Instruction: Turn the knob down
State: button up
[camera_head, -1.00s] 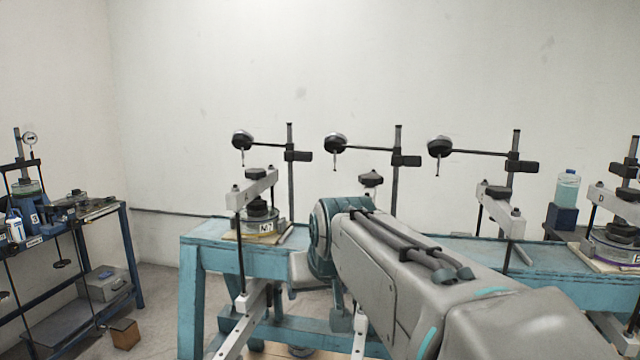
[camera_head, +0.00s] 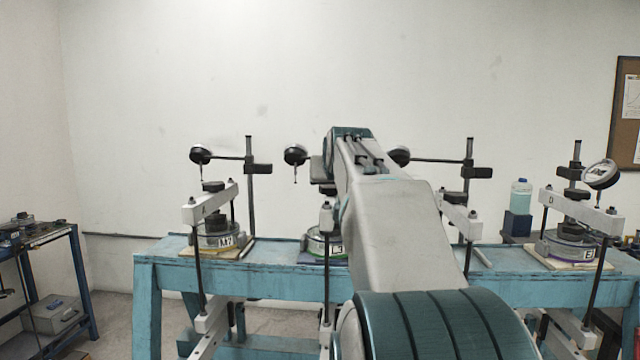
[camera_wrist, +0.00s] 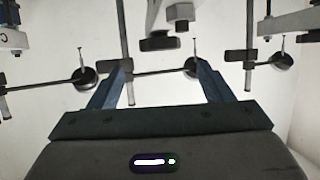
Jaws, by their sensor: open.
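Several lever frames stand on the blue bench, each with a white beam and black knobs. In the head view, the second frame (camera_head: 326,218) from the left is partly hidden behind my arm. In the wrist view, which shows the stands hanging upside down, a black knob (camera_wrist: 160,43) under a white beam sits at top centre. My gripper (camera_wrist: 160,75) is open, its two dark fingers well apart and empty. The knob lies between the fingers across the picture and above their tips, apart from them. In the head view my arm mostly hides the gripper.
Dial gauges on black stands rise behind the frames, such as the left one (camera_head: 200,154). The left frame (camera_head: 212,204) and right frame (camera_head: 580,214) flank my arm. A dark shelf (camera_head: 50,240) is at far left.

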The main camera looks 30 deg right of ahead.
jog(key=p+x, duration=0.1)
jog(key=x, duration=0.6)
jog(key=shift+w+d, duration=0.1)
jog(key=shift+w, duration=0.1)
jog(key=shift+c, duration=0.3)
jog(key=c, duration=0.9)
